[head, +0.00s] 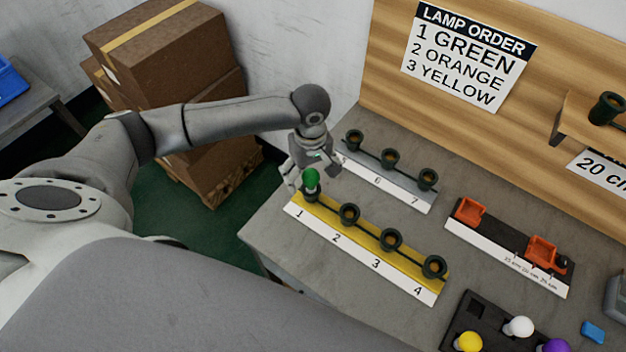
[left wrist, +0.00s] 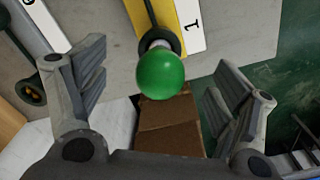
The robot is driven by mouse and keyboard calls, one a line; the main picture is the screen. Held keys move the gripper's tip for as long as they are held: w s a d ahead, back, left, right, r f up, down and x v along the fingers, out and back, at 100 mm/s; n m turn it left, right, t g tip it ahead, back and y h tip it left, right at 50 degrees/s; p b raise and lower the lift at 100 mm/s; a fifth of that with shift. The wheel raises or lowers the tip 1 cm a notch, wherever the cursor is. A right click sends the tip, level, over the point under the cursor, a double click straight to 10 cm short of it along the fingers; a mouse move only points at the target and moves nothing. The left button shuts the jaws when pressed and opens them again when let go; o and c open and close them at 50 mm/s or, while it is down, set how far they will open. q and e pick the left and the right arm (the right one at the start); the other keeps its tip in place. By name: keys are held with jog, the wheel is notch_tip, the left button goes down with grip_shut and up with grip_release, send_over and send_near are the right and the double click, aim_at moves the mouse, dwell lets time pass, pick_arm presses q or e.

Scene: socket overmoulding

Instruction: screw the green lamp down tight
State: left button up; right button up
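The green lamp (head: 311,179) stands in socket 1 at the left end of the yellow strip (head: 375,249). In the left wrist view the green lamp (left wrist: 161,73) shows its round bulb, with a bit of its pale base and the dark socket ring (left wrist: 160,38) behind it. My left gripper (head: 300,178) is at the lamp in the head view. In the left wrist view my left gripper (left wrist: 157,95) is open, one finger on each side of the bulb with clear gaps. How deep the lamp sits cannot be told. My right gripper is not in view.
Sockets 2 to 4 on the yellow strip look empty. A grey strip (head: 400,185) with sockets stands behind. A dark tray (head: 492,318) with yellow, white and purple lamps is at lower right. An orange-part rack (head: 500,250) is at right. Cardboard boxes (head: 170,60) stand beyond the table's left edge.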

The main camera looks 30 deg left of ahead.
pick_arm(q)
jog(key=c, duration=1.2)
jog(key=shift+p, duration=0.75)
